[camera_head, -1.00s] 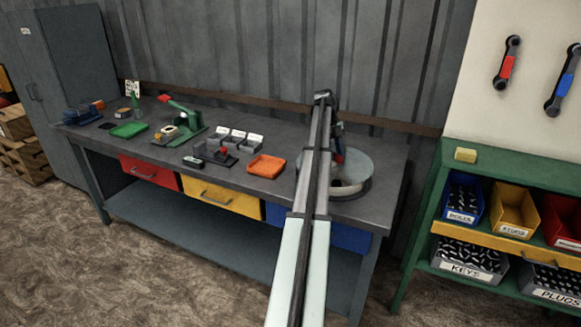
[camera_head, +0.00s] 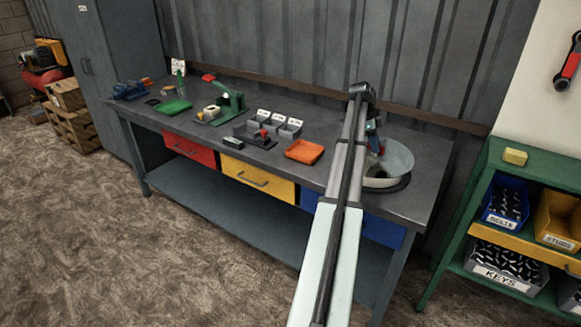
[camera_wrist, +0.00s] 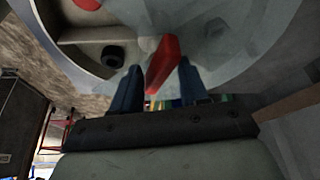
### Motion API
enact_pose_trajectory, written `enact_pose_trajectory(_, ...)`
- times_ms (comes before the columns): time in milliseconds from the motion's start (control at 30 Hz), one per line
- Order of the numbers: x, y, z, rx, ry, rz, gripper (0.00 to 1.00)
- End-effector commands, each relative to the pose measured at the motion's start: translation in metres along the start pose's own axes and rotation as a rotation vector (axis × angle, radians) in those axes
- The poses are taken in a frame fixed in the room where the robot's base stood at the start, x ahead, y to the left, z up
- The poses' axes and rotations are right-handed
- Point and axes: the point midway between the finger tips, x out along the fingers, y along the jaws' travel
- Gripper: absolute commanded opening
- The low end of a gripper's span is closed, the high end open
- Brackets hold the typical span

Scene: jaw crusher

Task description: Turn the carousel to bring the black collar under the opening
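The carousel is a round grey drum (camera_head: 398,160) at the right end of the workbench, partly hidden by my arm. In the wrist view its compartment walls (camera_wrist: 75,36) show through a pale see-through cover. A black collar (camera_wrist: 112,56) lies in a compartment at upper left, left of my fingers. A red part (camera_wrist: 88,3) is cut off at the top edge. A red upright handle (camera_wrist: 164,62) stands between the two blue fingers of my gripper (camera_wrist: 159,72). I cannot tell whether both fingers touch it.
An orange tray (camera_head: 305,151), small grey bins (camera_head: 270,122), a green press (camera_head: 229,101) and a green tray (camera_head: 174,107) stand left of the carousel on the workbench (camera_head: 335,158). A green shelf (camera_head: 500,151) with part bins stands to the right. The corrugated wall is close behind.

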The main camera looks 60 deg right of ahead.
Motion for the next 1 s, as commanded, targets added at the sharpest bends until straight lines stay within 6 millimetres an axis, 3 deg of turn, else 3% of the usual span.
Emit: enact_pose_trajectory(1000,0.0018,0.0072,-0.0028,-0.847,-0.002,-0.351,0.43)
